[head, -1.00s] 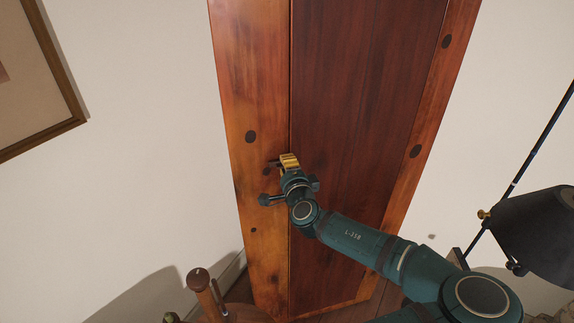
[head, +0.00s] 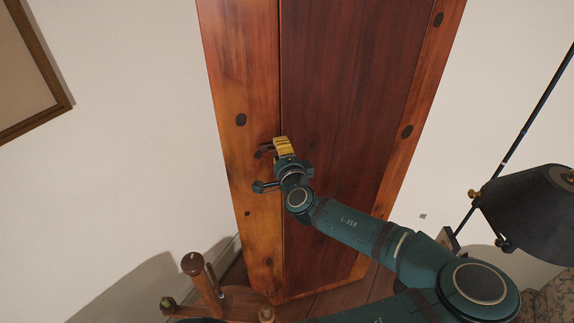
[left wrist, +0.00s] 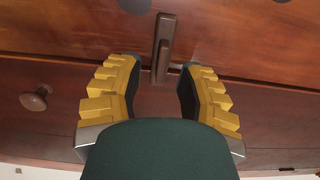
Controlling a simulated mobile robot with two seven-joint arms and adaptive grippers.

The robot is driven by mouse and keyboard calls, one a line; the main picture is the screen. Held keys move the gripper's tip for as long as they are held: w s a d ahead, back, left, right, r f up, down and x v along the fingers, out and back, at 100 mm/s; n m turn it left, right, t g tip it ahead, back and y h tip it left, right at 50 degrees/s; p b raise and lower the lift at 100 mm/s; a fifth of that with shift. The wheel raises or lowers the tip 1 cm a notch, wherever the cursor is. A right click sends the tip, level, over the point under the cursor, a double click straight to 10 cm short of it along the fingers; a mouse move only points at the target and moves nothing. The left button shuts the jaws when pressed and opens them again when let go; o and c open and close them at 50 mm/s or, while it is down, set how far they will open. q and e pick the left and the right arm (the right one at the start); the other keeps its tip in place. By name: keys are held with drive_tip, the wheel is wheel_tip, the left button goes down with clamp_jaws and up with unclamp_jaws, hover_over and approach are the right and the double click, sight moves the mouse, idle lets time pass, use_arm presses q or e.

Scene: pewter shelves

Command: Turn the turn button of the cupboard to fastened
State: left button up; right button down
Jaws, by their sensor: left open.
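The turn button (left wrist: 164,42) is a narrow dark bar on the cupboard (head: 340,130). In the left wrist view it lies across the seam between the frame and the door panel. My left gripper (left wrist: 160,72), with yellow ridged fingers, is open. Its fingertips stand either side of the bar's near end, with a gap on the left; I cannot tell whether the right finger touches. In the head view my left gripper (head: 281,145) is at the seam, and the button (head: 267,146) shows just left of it, partly hidden. My right gripper is not in view.
A round brown knob (left wrist: 36,98) is on the door, left of the fingers in the left wrist view. A wooden stand with pegs (head: 230,300) is on the floor at lower left. A black lamp (head: 530,210) is at right. A picture frame (head: 40,60) hangs at left.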

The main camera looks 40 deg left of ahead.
use_arm(q)
drive_tip(key=v, duration=1)
drive_tip(key=shift+d, duration=0.15)
